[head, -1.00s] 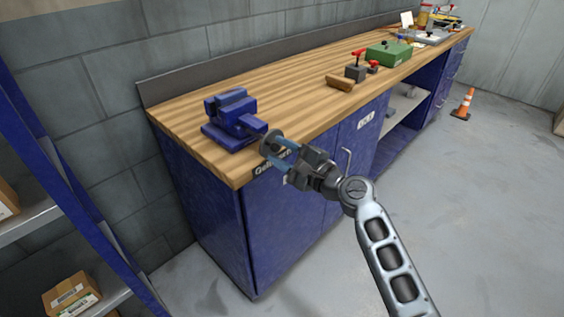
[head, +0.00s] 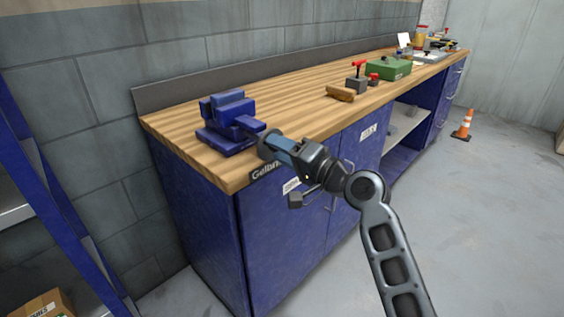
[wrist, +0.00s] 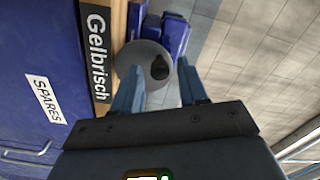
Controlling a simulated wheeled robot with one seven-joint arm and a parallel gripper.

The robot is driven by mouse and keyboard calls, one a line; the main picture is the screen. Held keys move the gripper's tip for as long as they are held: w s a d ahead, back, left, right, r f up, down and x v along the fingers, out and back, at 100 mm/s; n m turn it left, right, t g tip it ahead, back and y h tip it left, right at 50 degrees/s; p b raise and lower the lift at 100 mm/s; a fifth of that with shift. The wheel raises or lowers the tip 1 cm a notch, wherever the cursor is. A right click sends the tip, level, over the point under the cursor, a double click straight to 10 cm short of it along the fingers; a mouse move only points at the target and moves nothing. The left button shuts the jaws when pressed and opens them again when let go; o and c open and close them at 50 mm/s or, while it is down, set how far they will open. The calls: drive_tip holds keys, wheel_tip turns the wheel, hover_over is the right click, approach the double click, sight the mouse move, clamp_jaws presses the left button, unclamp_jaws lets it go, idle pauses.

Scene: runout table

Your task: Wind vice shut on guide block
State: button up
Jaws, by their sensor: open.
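The blue vice (head: 228,118) stands on the near left end of the wooden bench. A grey round handwheel (head: 264,148) is at its front, past the bench's front edge. It also shows in the wrist view (wrist: 128,54), with a dark knob (wrist: 160,68). My gripper (head: 276,150) is open at the handwheel. In the wrist view its two blue fingers (wrist: 158,76) lie either side of the knob, the left one overlapping the disc. I cannot tell whether they touch. I cannot make out a guide block between the vice jaws; the view there is too small.
A brown wooden block (head: 340,93), a dark block with a red handle (head: 356,82) and a green box (head: 388,68) sit farther along the bench (head: 290,100). Blue shelving (head: 52,205) stands at left, an orange cone (head: 463,125) on the floor.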

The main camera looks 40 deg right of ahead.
drive_tip(key=n+b, duration=0.6)
drive_tip(key=n, duration=0.2)
drive_tip(key=shift+a, duration=0.1)
drive_tip(key=shift+c, duration=0.4)
clamp_jaws()
drive_tip(key=shift+d+r+m+p, duration=0.15)
drive_tip(key=shift+m+p, duration=0.65)
drive_tip(key=shift+p, duration=0.15)
drive_tip(key=shift+d+r+m+p, duration=0.15)
drive_tip(key=shift+m+p, duration=0.65)
drive_tip(key=shift+p, duration=0.1)
